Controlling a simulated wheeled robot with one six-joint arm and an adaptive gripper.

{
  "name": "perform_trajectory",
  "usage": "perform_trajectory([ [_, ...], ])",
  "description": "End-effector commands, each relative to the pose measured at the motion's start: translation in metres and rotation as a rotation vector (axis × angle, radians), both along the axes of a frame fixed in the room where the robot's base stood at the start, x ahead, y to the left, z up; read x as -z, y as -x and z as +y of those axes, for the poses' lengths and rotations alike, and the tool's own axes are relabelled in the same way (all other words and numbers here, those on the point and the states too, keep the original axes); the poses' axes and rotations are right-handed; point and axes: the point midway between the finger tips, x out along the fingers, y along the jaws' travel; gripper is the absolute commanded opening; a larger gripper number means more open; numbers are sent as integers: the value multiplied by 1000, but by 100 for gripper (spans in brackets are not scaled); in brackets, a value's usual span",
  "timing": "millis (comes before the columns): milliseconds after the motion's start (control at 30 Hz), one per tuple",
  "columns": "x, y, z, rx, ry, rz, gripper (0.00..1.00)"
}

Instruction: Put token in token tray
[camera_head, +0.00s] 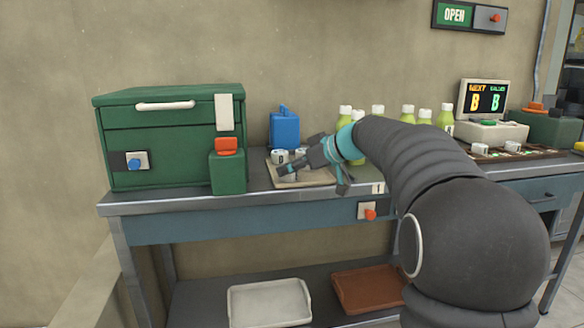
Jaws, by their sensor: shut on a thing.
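My gripper (312,166) reaches from the right over a beige tray (318,180) on the bench, its fingers spread along the tray in this view. It is shut on a small pale piece, mostly hidden by the fingers; I cannot tell for certain that it is the token. Small white pieces with dark marks (280,156) stand on the same tray, just behind the fingers. At the right, a dark, low tray (540,154) holds small white pieces (512,147); I cannot tell whether it is the token tray.
A green cabinet (160,130) and a green box with an orange top (227,172) stand left. A blue container (284,131) and several green bottles (408,114) stand behind. A display (482,98) is at right. White (269,303) and brown (365,290) trays lie below.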

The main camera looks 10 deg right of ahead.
Motion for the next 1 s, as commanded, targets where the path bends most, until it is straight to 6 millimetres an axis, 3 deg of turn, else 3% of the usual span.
perform_trajectory([
  [67, 3, 0, 0, 0, 0, 0, 20],
  [100, 2, 0, 0, 0, 0, 0, 59],
  [167, 2, 0, 0, 0, 0, 0, 74],
  [200, 2, 0, 0, 0, 0, 0, 77],
  [600, -4, 0, 0, 0, 0, 0, 77],
  [1000, -36, 45, -46, 4, 1, -2, 77],
])
